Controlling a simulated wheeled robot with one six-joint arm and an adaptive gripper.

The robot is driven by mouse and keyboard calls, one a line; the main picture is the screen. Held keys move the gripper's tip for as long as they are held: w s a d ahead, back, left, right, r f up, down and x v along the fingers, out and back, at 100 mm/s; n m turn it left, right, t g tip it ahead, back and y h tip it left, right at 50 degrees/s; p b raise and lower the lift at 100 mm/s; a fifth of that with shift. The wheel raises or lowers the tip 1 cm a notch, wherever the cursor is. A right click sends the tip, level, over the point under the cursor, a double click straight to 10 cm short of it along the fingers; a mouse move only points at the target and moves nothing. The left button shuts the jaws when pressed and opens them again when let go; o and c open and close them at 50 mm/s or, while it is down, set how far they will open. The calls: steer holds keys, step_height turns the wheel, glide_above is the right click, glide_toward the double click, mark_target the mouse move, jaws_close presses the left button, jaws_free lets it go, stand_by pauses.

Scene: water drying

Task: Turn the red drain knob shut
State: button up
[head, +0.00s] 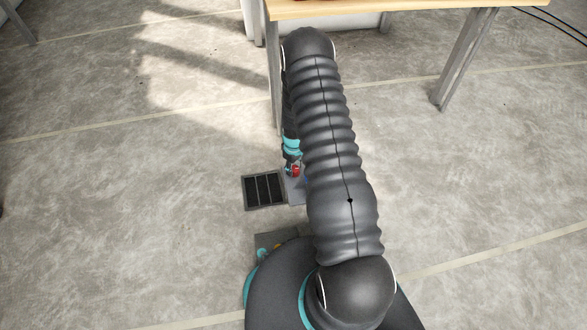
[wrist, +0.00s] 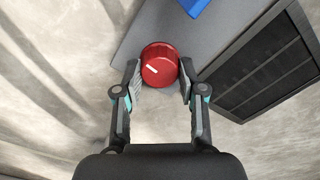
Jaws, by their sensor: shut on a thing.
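The red drain knob (wrist: 160,66) is round with a ribbed edge and a white mark on its face. In the wrist view it sits at the edge of a grey plate (wrist: 232,38), between the fingers of my gripper (wrist: 160,80). The fingers are shut on the knob, one at each side. The white mark slants from upper left to lower right. In the head view the red knob (head: 294,170) shows small beside my arm, and the arm hides much of the plate around it.
A dark floor grate (head: 264,190) lies to the left of the knob in the head view. A blue part (wrist: 194,6) is on the plate. A wooden-topped table (head: 330,8) with grey legs stands at the back. Open concrete floor lies left and right.

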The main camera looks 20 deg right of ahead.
mark_target(294, 168)
steer(key=shift+n, duration=0.9)
steer(key=o, duration=1.1)
steer(key=shift+o, duration=0.2)
steer(key=shift+r, duration=0.1)
step_height(294, 168, up, 12)
